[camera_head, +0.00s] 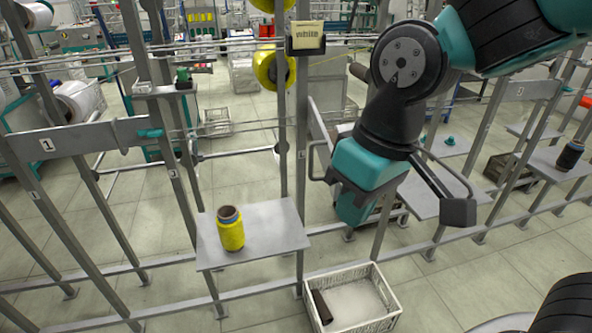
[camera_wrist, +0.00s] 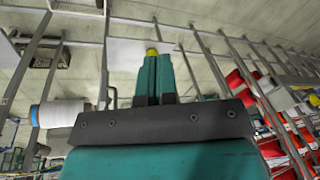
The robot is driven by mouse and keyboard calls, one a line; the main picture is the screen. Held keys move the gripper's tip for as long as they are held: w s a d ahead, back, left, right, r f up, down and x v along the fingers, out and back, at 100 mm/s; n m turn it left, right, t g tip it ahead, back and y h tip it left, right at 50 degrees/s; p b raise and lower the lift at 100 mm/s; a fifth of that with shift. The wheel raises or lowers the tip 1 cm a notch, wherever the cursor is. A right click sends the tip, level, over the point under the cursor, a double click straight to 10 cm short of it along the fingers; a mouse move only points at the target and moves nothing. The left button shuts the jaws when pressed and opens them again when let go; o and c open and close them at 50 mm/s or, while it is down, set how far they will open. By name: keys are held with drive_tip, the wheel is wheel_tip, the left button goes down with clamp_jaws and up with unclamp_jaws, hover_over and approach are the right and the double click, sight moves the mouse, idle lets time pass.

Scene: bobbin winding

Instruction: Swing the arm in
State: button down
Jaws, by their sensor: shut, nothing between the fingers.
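My gripper (camera_head: 352,212) hangs from my arm, which comes in from the upper right in the head view. In the wrist view its two teal fingers (camera_wrist: 153,75) lie together, shut and empty. A grey slanted bar (camera_head: 321,128) shows on the frame just left of my gripper. A brown tube end (camera_head: 360,72) shows beside my arm, with a yellow thread running near it. My arm hides what lies behind it, so I cannot tell how the bar and tube are joined. A yellow bobbin (camera_head: 230,228) stands upright on a grey shelf (camera_head: 272,228), left of and apart from my gripper.
A white crate (camera_head: 391,296) with a dark tube (camera_head: 321,306) inside stands on the floor below. Grey posts and rails surround my arm. A yellow spool (camera_head: 266,68) hangs on the frame beside a card holder (camera_head: 305,40). A dark bobbin (camera_head: 570,155) stands at the right.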

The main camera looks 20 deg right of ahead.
drive_tip(key=w+a+m+t+h+p, duration=0.1)
drive_tip(key=w+a+m+h, duration=0.15)
drive_tip(key=w, duration=0.25)
drive_tip(key=w+a+f+m+t+h, duration=0.1)
drive_tip(key=w+m+h, duration=0.2)
drive_tip(key=w, duration=0.3)
drive_tip(key=w+a+m+t+h+p, duration=0.1)
drive_tip(key=w+a+m+h, duration=0.15)
drive_tip(key=w, duration=0.25)
drive_tip(key=w+d+f+p, duration=0.2)
drive_tip(key=d+f+p, duration=0.2)
drive_tip(key=d+f, duration=0.4)
drive_tip(key=shift+d+m+h, duration=0.3)
drive_tip(key=shift+d+h, duration=0.1)
drive_tip(key=shift+d, duration=0.35)
drive_tip(key=shift+w, duration=0.1)
